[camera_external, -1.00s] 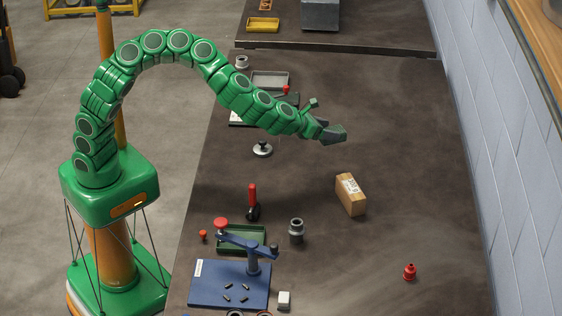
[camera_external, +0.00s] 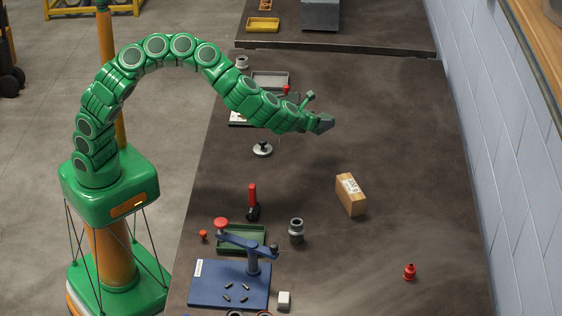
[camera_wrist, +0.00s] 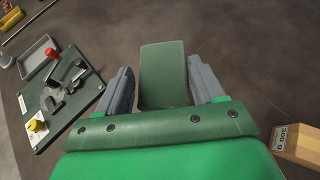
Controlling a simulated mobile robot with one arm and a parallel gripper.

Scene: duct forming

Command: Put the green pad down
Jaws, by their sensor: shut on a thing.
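The green pad (camera_wrist: 163,72) is a dark green flat block between the two grey fingers of my gripper (camera_wrist: 163,88) in the wrist view. My gripper is shut on it, and the pad reaches out past the fingertips. In the external view my gripper (camera_external: 323,123) is over the middle of the dark bench (camera_external: 390,110), pointing right. I cannot make out the pad clearly there. Its height above the bench is hard to tell.
A cardboard box (camera_external: 350,194) stands right of centre. A round black-knobbed weight (camera_external: 262,149), a grey tray (camera_external: 270,80) and a red-handled tool (camera_external: 252,202) lie along the left side. A blue plate with a lever (camera_external: 230,283) is in front. The bench's right half is largely clear.

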